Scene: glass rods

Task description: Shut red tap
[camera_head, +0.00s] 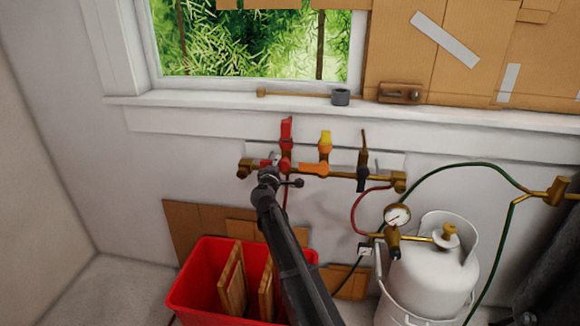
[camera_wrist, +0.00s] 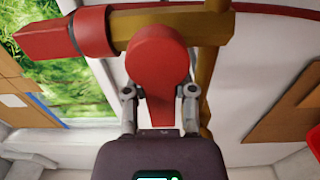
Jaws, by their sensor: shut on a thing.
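The red tap (camera_head: 286,133) is on a brass pipe (camera_head: 345,175) on the wall below the window. Its red spout points up. Its red lever points left along the pipe, across the spout, with the gripper at its end. In the wrist view the rounded red lever (camera_wrist: 159,62) fills the middle, and the red spout (camera_wrist: 45,38) reaches left. My gripper (camera_head: 270,165) also shows in the wrist view (camera_wrist: 160,105), with one finger on each side of the lever's narrow end. It is shut on the lever. The lever's tip is partly hidden by the gripper.
To the right on the same pipe are a yellow tap (camera_head: 325,139) with an orange lever pointing left and a tap with a black lever (camera_head: 362,180) pointing down. A white gas bottle (camera_head: 435,277) with a gauge stands lower right. A red crate (camera_head: 200,285) sits below.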

